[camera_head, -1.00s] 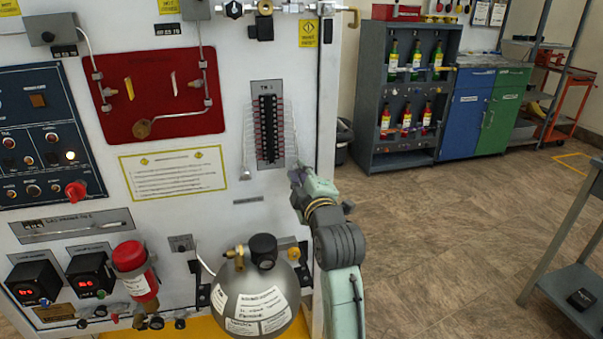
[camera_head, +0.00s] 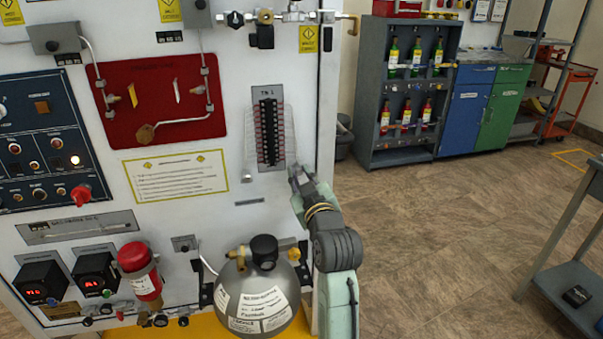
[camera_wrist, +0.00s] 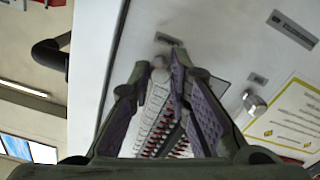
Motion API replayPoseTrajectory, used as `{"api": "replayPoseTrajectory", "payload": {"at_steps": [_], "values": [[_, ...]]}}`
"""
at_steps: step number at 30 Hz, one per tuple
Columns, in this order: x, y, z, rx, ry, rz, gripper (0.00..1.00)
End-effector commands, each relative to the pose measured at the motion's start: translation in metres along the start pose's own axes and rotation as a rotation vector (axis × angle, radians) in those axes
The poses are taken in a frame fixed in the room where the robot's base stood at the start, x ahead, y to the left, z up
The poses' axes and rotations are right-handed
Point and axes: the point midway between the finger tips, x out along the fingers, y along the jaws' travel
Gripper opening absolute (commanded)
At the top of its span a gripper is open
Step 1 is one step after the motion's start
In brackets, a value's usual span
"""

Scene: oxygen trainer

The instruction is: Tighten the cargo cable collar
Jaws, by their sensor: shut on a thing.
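The terminal block marked TB 1 (camera_head: 268,132) is on the white panel, with thin wires fanning out on both sides to a cable end at each lower side. My gripper (camera_head: 297,172) is at the right-hand cable end, at the panel's right edge. In the wrist view, my gripper (camera_wrist: 159,66) has its two purple-padded fingers closed around a small pale cable collar (camera_wrist: 158,80), with the wires running on behind it. The fingers hide part of the collar. I cannot read a label there or tell how tight it is. The left-hand cable end (camera_head: 247,178) hangs free of my gripper.
A grey gas sphere (camera_head: 252,300) with a black knob stands below, close to my arm. A red cylinder (camera_head: 139,270) is at lower left. A yellow-edged notice (camera_head: 176,177) is left of the block. The floor (camera_head: 440,230) to the right is open.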

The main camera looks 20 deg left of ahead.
Motion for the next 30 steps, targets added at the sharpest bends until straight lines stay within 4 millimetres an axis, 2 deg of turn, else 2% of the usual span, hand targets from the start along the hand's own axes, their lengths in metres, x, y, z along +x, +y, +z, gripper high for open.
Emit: {"api": "replayPoseTrajectory", "payload": {"at_steps": [9, 24, 25, 30], "values": [[0.0001, -0.0005, 0.0006, 0.109, -0.002, -0.001, 0.0], [0.0001, -0.0007, 0.001, 0.126, -0.002, -0.001, 0.0], [0.0001, -0.0007, 0.001, 0.126, -0.002, -0.001, 0.18], [0.0001, -0.0006, 0.0007, 0.126, -0.001, -0.001, 0.29]]}}
